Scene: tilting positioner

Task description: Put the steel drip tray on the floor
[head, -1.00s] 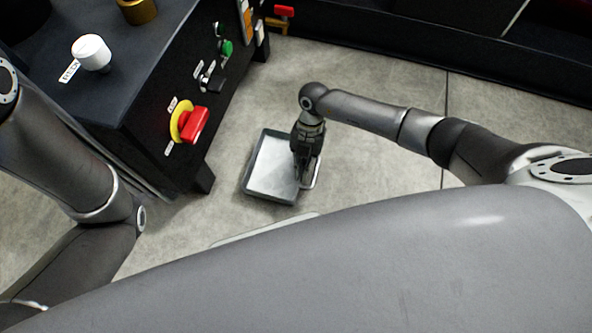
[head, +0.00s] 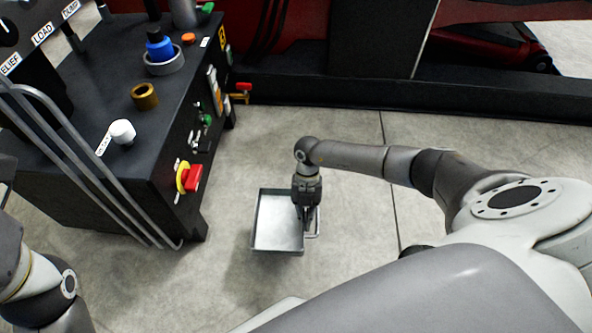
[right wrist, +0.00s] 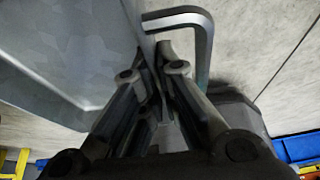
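The steel drip tray (head: 277,225) is a shallow, empty rectangular pan in the middle of the head view, over the concrete floor. It looks level. My right gripper (head: 308,222) points down at its right side, where a bar handle sticks out. In the right wrist view the tray (right wrist: 70,45) fills the upper left, and the bent handle (right wrist: 182,17) shows beyond the fingers. The fingers of the right gripper (right wrist: 165,108) are closed together at the tray's edge beside the handle. Whether the tray touches the floor is hard to tell. My left gripper is out of view.
A black control bench (head: 150,165) with a red-and-yellow stop button (head: 189,177) stands left of the tray. A bent grey rail (head: 85,165) runs down its front. A dark machine base (head: 330,92) lies behind. Concrete floor (head: 345,240) is clear around the tray.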

